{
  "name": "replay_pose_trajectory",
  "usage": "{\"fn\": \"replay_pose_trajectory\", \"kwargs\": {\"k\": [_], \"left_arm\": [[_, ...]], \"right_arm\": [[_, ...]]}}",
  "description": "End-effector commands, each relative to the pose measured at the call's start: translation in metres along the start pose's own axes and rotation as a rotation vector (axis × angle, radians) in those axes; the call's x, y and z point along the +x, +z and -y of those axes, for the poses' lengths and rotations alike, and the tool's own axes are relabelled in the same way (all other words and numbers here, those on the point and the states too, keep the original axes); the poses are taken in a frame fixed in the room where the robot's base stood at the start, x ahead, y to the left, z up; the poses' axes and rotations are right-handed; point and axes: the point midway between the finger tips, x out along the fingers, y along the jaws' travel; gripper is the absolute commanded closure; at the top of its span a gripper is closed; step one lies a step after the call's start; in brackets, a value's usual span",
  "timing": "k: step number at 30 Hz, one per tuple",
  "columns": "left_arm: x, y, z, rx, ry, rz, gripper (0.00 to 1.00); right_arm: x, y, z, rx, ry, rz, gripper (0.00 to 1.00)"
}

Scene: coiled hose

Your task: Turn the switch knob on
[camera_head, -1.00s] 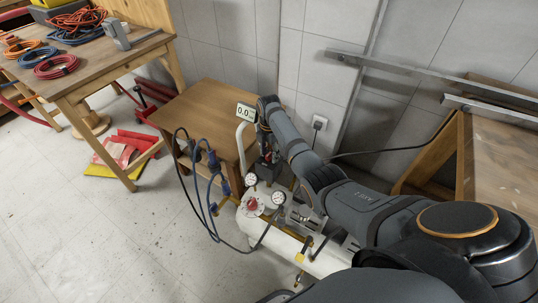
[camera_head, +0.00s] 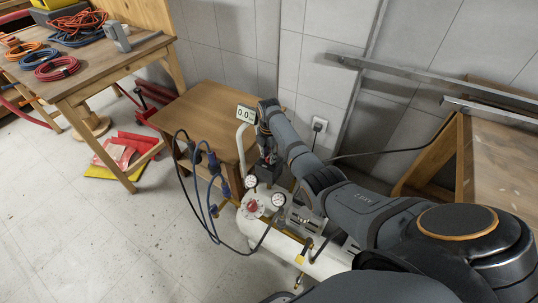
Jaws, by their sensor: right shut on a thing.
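The white air compressor (camera_head: 284,255) stands on the floor at the centre, with two round gauges (camera_head: 278,200) and a red knob (camera_head: 253,206) on its front end. A dark switch box (camera_head: 264,175) rises behind the gauges. My right gripper (camera_head: 267,158) points down at the top of this box and is shut on the switch knob, which is mostly hidden by the fingers. I cannot make out the knob's angle. A small display (camera_head: 246,114) beside my wrist reads 0.0. My left gripper is not in view.
A small wooden table (camera_head: 205,105) stands behind the compressor. Blue and black hoses (camera_head: 210,195) hang at its left. A workbench (camera_head: 95,65) with coiled hoses is at the far left. A wall socket (camera_head: 319,125) is behind my right arm.

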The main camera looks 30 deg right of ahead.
Motion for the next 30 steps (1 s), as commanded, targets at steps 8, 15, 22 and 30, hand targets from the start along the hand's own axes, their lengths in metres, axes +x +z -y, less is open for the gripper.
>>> {"fn": "replay_pose_trajectory", "kwargs": {"k": [8,15,22,30], "left_arm": [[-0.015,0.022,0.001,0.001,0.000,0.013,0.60],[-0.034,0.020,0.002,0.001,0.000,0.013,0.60],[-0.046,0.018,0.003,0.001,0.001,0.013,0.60],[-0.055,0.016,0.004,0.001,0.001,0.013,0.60]], "right_arm": [[-0.004,0.000,0.000,0.148,-0.002,-0.001,1.00],[-0.004,0.000,0.000,0.368,-0.002,-0.001,1.00],[-0.003,0.000,0.000,0.587,-0.001,0.000,1.00],[-0.002,0.000,0.000,0.843,-0.001,0.001,1.00]]}}
